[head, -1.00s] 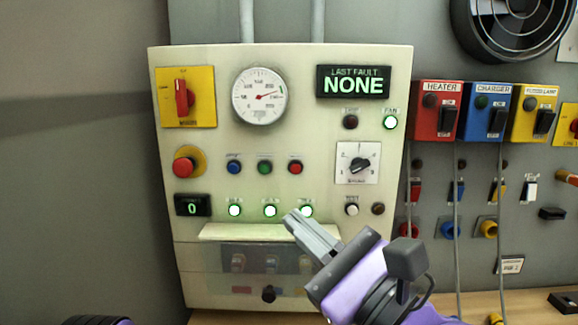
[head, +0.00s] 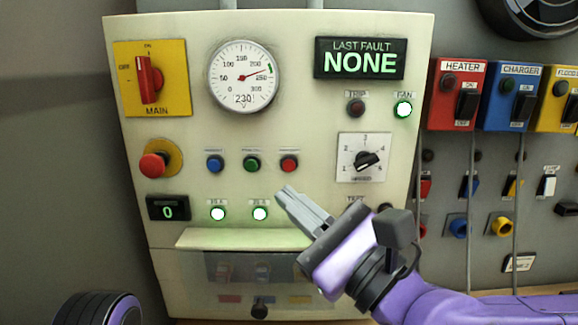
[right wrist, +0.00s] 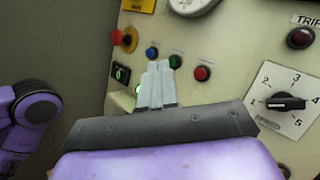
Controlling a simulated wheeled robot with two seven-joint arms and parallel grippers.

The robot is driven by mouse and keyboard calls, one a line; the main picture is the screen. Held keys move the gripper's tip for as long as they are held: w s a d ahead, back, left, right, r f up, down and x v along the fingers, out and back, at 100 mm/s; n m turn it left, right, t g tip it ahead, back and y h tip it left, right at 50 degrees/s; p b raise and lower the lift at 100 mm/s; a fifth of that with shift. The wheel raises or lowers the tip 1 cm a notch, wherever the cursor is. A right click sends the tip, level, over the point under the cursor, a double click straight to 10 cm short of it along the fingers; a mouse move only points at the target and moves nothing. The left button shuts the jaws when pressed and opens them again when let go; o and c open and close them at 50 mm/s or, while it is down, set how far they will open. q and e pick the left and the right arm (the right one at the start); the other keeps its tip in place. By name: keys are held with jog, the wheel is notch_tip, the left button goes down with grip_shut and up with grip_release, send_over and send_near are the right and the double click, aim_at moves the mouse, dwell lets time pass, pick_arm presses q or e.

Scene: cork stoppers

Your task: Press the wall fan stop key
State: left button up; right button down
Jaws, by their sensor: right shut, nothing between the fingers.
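A cream control panel (head: 320,120) fills the middle of the head view. It has a row of blue (head: 215,163), green (head: 252,164) and red (head: 289,164) push keys under small labels too small to read. The row also shows in the right wrist view, with the red key (right wrist: 202,73) at its right. The fan lamp (head: 404,109) is lit green. My right gripper (head: 287,192) is shut and empty, its tips just below the red key in the picture. In the right wrist view the tips (right wrist: 158,66) overlap the green key's area. Contact cannot be told.
A red mushroom button (head: 153,166) and main switch (head: 149,78) are at the panel's left. A speed dial (head: 367,160) is right of the keys. A ledge (head: 240,238) juts out below the lamps. Coloured switch boxes (head: 458,95) hang to the right.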

aim_at(289, 166)
jog(key=w, duration=0.8)
jog(key=shift+w, duration=0.25)
jog(key=shift+b, duration=0.3)
dwell(1.4)
jog(key=shift+w, duration=0.45)
jog(key=shift+w+d, duration=0.1)
jog(key=shift+w, duration=0.3)
dwell(0.5)
jog(key=shift+s, duration=0.85)
